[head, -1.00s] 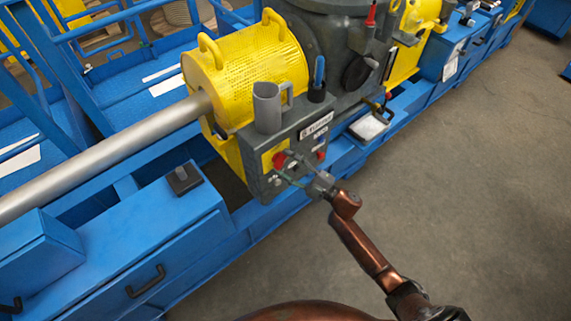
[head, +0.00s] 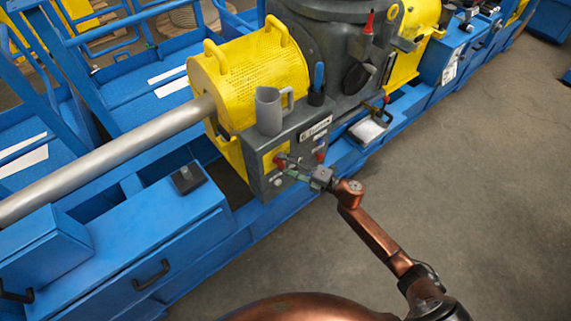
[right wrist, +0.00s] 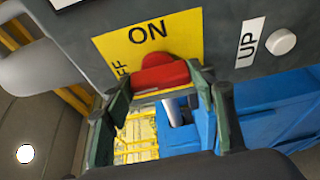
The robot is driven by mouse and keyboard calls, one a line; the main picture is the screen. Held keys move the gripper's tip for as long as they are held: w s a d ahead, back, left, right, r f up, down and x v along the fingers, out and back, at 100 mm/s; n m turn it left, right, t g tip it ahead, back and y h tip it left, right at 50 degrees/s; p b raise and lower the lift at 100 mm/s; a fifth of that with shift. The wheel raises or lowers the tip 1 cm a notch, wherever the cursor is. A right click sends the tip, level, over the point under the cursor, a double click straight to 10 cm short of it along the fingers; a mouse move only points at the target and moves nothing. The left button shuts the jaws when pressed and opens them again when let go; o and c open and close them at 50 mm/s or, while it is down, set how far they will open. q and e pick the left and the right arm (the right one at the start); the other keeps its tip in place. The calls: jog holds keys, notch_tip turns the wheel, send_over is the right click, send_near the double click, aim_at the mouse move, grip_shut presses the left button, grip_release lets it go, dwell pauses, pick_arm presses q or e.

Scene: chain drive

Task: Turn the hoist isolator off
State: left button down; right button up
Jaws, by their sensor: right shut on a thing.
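The hoist isolator is a red handle (right wrist: 160,76) on a yellow plate (right wrist: 185,36) marked ON, with a partly hidden OFF label at its left. It sits on the front of a dark grey control box (head: 262,145), where the red handle (head: 279,161) also shows small in the head view. My right gripper (head: 287,166) is shut on the red handle. In the right wrist view its two green fingers (right wrist: 160,88) stand at either end of the red bar, below the word ON. The handle's exact pointing is hard to tell. My left gripper is not in view.
A white button (right wrist: 281,41) beside an UP label is right of the plate. A grey mug (head: 268,112) and a dark cup with a blue-handled tool (head: 318,90) stand on the box. A yellow guard (head: 250,70) is behind. The floor (head: 470,180) at right is clear.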

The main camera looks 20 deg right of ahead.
jog(key=shift+f, duration=0.1)
dwell(0.3)
jog(key=o, duration=1.2)
jog(key=shift+c, duration=0.2)
jog(key=v, duration=1.2)
